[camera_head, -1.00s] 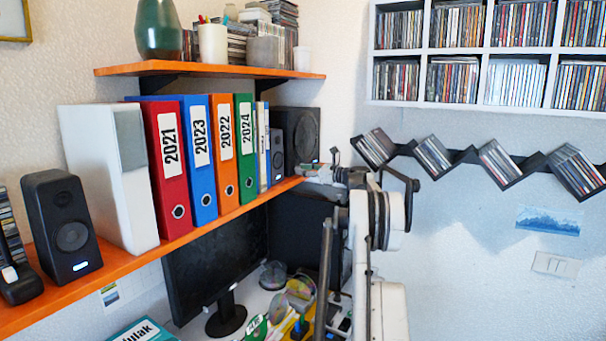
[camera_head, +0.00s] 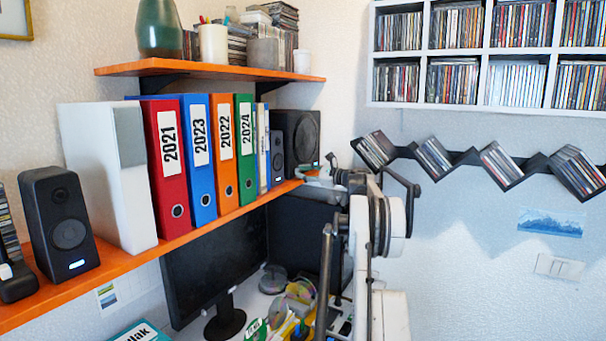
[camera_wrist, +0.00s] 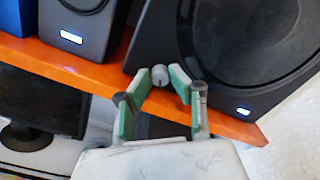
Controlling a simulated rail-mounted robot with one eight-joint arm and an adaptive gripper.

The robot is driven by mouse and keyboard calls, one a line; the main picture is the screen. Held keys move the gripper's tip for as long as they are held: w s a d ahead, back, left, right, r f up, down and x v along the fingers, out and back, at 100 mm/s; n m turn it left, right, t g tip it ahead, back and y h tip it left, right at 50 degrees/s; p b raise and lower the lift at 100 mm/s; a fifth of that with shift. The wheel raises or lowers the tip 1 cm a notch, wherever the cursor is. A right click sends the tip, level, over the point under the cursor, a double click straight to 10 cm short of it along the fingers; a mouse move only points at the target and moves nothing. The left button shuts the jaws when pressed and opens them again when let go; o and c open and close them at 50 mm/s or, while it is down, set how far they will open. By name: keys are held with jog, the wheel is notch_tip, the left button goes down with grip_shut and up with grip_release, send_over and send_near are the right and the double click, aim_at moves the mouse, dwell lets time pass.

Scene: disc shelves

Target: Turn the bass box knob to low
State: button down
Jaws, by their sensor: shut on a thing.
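The bass box (camera_head: 304,137) is the large black speaker at the far right end of the orange shelf in the head view. In the wrist view, the bass box (camera_wrist: 235,35) fills the upper right, with a lit blue-white light low on its front. A small grey knob (camera_wrist: 159,72) is at its lower left corner. My gripper (camera_wrist: 161,80) has its green-padded fingers closed on either side of the knob, shut on it. In the head view, my gripper (camera_head: 318,177) is small at the shelf end, and the knob cannot be made out.
A small black speaker (camera_wrist: 82,22) stands left of the bass box, close to my fingers. The orange shelf edge (camera_wrist: 75,72) runs just below them. A monitor (camera_head: 215,260) and desk clutter are under the shelf. Disc racks (camera_head: 435,158) hang on the right wall.

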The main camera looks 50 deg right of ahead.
jog(key=c, duration=1.6)
grip_release()
jog(key=shift+o, duration=0.2)
